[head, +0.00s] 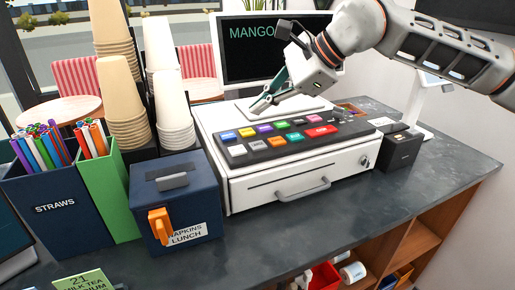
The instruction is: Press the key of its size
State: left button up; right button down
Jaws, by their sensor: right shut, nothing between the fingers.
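The cash register (300,185) stands on the dark counter, with a black keypad (256,142) on top. Its coloured keys include a blue key (228,135), a yellow key (247,132), a purple key (264,128), an orange key (277,139) and a wide red key (322,131). Lettering on the keys is too small to read. A screen (240,60) behind it shows "MANGO", the rest hidden by my right arm. My right gripper (258,108) is shut and empty, above the back of the keypad; I cannot tell whether it touches anything. My left gripper is not in view.
Stacked cups (123,95), straw bins (50,215) and a dark blue napkin box (190,200) stand left of the register. A green card (85,282) lies at front left. A small black box (402,150) stands right. The counter front (290,235) is clear.

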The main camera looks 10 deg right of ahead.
aim_at(261, 145)
notch_tip(261, 145, down, 6)
jog(key=b, duration=0.3)
jog(key=shift+f, duration=0.2)
pick_arm(q)
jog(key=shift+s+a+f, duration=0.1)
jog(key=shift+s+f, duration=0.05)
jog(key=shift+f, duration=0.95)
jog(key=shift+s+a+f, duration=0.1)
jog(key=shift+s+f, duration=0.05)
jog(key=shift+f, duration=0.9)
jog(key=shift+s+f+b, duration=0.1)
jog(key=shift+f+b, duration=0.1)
jog(key=shift+b, duration=0.1)
pick_arm(e)
jog(key=shift+f, duration=0.1)
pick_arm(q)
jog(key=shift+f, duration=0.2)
pick_arm(e)
jog(key=shift+f, duration=0.35)
